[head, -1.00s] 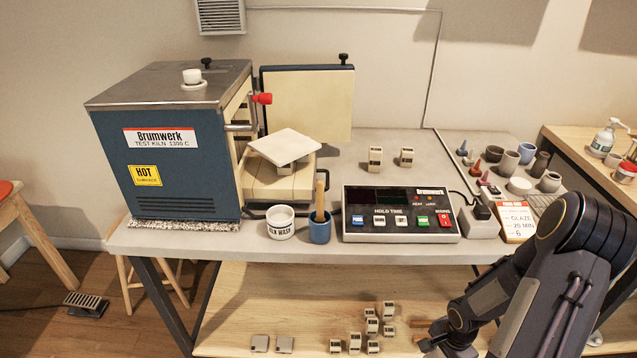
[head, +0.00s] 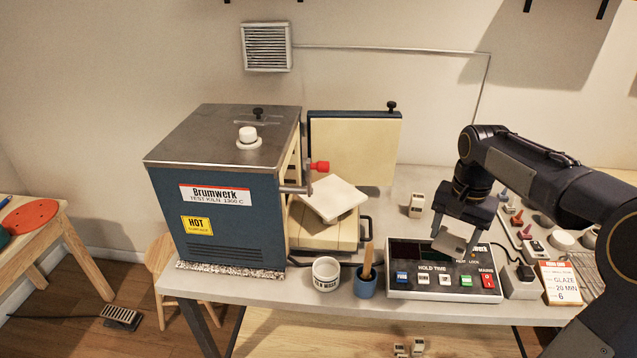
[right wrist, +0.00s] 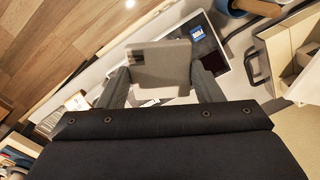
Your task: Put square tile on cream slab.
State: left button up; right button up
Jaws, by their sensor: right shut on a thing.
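My right gripper (head: 455,235) is shut on a grey square tile (head: 449,243) and holds it above the control box. In the right wrist view the tile (right wrist: 160,64) sits between the two fingers and shows a dark mark near its left edge. The cream slab (head: 334,197) lies to the left of the gripper, raised over the cream kiln tray (head: 320,237) in front of the kiln. It lies turned at an angle, and its supports are mostly hidden. The held tile is apart from the slab. My left gripper is not in view.
The blue kiln (head: 228,220) stands left, its door panel (head: 355,145) upright behind the slab. A white cup (head: 326,275) and a blue cup with a stick (head: 365,285) stand in front. A small block (head: 416,205) stands between slab and gripper. The control box (head: 405,285) lies below the tile.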

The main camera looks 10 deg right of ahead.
aim_at(332, 194)
jog(key=i+j, duration=0.8)
jog(key=i, duration=0.2)
